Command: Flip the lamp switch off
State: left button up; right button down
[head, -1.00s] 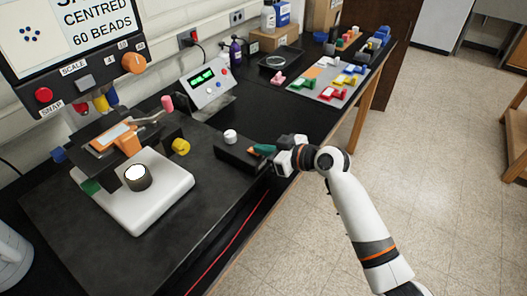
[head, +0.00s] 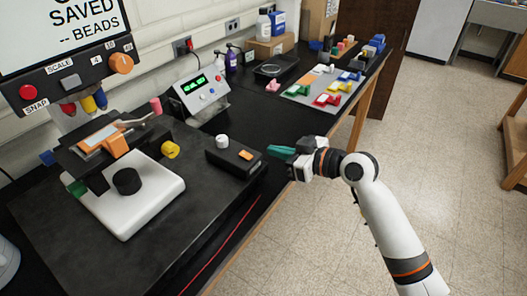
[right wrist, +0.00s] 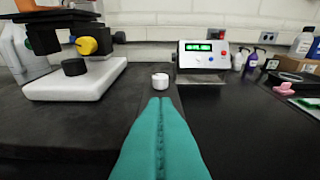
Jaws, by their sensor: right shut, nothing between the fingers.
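A black lamp control box (head: 224,158) with a white knob (head: 222,141) and an orange rocker switch (head: 246,155) sits at the bench's front edge. The lamp disc (head: 126,181) on the white instrument base (head: 160,205) is dark. My right gripper (head: 271,150) has teal fingers, shut and empty, just right of the box and apart from the switch. In the right wrist view the teal fingers (right wrist: 160,102) point at the white knob (right wrist: 160,81); the orange switch is hidden there. My left gripper is not in view.
A microscope-like stage (head: 100,145) stands over the base, under a screen (head: 60,30). A grey meter with a green display (head: 198,92) stands behind the box. A tray of coloured pieces (head: 325,88) lies farther right.

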jog(key=v, duration=0.2)
jog(key=b+v, duration=0.1)
jog(key=shift+s+d+f, duration=0.2)
jog(key=shift+s+d, duration=0.05)
